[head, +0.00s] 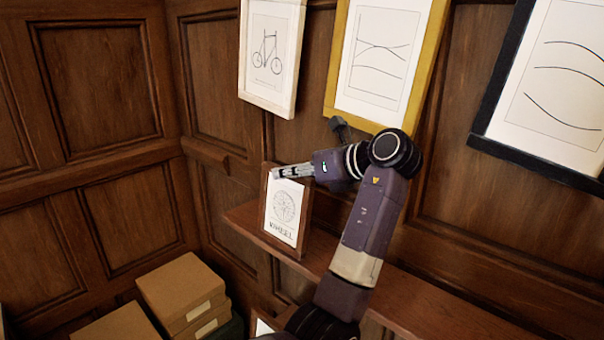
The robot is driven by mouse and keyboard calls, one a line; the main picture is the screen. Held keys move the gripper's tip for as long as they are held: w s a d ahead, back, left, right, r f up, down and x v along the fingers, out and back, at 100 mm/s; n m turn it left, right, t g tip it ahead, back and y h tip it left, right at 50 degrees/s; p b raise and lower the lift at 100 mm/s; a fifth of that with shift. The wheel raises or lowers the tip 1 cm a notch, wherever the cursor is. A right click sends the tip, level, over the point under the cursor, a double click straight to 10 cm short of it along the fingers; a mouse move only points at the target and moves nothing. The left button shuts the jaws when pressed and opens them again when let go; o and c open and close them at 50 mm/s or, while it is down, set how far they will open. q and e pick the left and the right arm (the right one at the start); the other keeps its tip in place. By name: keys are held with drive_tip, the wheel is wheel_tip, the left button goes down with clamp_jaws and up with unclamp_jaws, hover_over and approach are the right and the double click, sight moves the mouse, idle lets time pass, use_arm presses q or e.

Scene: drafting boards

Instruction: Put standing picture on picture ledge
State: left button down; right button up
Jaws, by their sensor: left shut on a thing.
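The standing picture (283,213), brown-framed with a wheel drawing and the word "WHEEL", is upright at the left part of the wooden picture ledge (425,305). My left gripper (279,173) is shut on the picture's top edge. The picture's lower edge overlaps the ledge in the head view; I cannot tell if it rests on the ledge or hangs just above or before it. My left arm crosses in front of the ledge's middle. My right gripper is out of view.
A bicycle picture (268,52) in a white frame, a gold-framed picture (380,55) and a black-framed picture (553,85) hang above. Cardboard boxes (181,290) are stacked at lower left. Another framed item (262,326) shows partly below the ledge. The ledge's right part looks clear.

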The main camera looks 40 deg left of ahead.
use_arm(q)
drive_tip(key=w+f+p, duration=0.2)
drive_tip(key=w, duration=0.1)
drive_tip(key=w+f+p, duration=0.1)
drive_tip(key=shift+w+d+f, duration=0.15)
drive_tip(key=shift+w+f, duration=0.1)
drive_tip(key=shift+w, duration=0.1)
drive_tip(key=c, duration=1.9)
unclamp_jaws()
drive_tip(key=shift+f, duration=0.15)
